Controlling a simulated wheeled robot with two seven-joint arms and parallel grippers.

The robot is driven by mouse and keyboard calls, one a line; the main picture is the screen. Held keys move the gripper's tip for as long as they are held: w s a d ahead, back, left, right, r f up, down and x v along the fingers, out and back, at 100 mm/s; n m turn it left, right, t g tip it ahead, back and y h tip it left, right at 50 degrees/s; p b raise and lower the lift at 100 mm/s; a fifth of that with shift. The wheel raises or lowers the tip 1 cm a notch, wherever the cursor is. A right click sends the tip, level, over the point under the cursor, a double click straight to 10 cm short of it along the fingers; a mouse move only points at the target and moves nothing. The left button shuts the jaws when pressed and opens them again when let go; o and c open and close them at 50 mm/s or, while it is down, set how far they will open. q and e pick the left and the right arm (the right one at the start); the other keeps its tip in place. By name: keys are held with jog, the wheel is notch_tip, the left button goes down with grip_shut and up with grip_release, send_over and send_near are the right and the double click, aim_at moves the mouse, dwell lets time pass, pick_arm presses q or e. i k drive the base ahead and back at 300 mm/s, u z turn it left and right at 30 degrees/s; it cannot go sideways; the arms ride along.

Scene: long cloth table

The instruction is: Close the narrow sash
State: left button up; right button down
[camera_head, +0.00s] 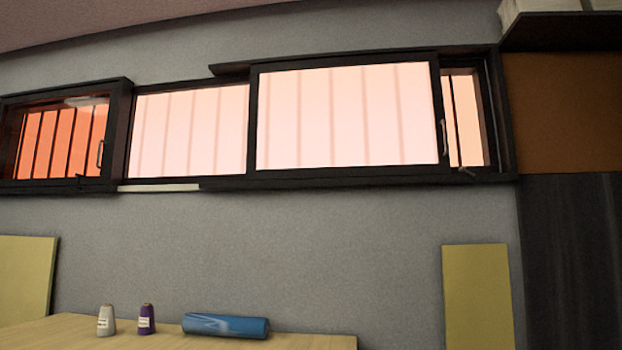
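A dark-framed window runs along the wall. At its left end is a narrow sash (112,140) with a red-orange view behind it and a small metal handle (101,154) at its right side. A wider dark-framed sash (348,174) stands right of the middle, with a pale pink pane and a handle (444,136) on its right side. Between the two sashes is a pale pink section (188,130). To the right of the wide sash a narrow strip (467,118) shows between it and the frame. Neither of my grippers is in view.
A wooden table (310,341) below holds a white spool (106,321), a purple spool (147,319) and a blue roll (226,326). Yellow panels stand at the left (25,275) and right (477,295). A dark shelf (562,31) juts out at upper right. The wall below the window is clear.

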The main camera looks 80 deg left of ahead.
aim_at(384, 115)
jog(key=i, duration=0.25)
jog(key=u, duration=3.45)
